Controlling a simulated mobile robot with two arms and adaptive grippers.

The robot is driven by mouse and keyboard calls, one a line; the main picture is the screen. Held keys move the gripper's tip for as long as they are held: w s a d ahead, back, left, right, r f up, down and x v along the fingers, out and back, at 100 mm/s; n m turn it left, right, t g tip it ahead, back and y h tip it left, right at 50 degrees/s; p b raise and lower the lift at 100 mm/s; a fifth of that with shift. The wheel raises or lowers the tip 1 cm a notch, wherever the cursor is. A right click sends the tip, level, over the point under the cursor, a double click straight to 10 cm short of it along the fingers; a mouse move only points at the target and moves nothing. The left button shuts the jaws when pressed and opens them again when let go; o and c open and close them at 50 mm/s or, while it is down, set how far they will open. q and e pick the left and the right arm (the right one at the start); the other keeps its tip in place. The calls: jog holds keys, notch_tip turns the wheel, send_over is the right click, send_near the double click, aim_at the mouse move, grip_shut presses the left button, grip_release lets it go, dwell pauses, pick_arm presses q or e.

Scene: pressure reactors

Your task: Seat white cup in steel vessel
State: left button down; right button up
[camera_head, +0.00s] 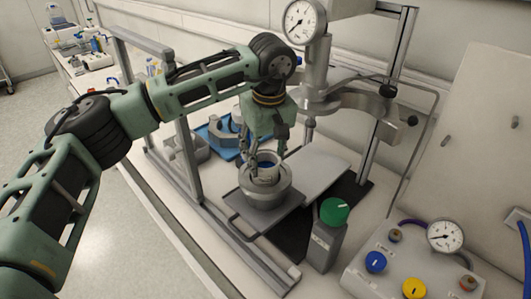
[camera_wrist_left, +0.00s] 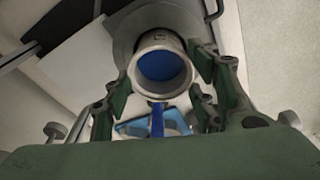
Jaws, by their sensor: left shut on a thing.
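The white cup (camera_head: 268,171) has a pale rim and a blue inside. My left gripper (camera_head: 262,160) comes down from above and is shut on it. The steel vessel (camera_head: 268,198) is a round metal pot under the cup, on a grey plate. The cup looks upright and lined up with the vessel's mouth, its top standing above the rim. I cannot tell how deep its hidden base sits. My right gripper is out of view.
A control box (camera_head: 428,262) with knobs and a gauge is at the lower right. The steel reactor head (camera_head: 330,98) with its pressure gauge (camera_head: 304,20) is behind. A blue tray (camera_head: 213,134) lies behind the frame post.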

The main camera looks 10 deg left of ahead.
pick_arm(q)
jog(key=shift+f, duration=0.15)
jog(key=c, duration=0.8)
grip_release()
jog(key=shift+c, duration=0.2)
jog(key=shift+o, duration=0.9)
notch_tip(320, 180, up, 12)
jog(key=s, duration=0.1)
jog(key=shift+s+d, duration=0.2)
jog(key=shift+d, duration=0.2)
jog(key=shift+f, duration=0.15)
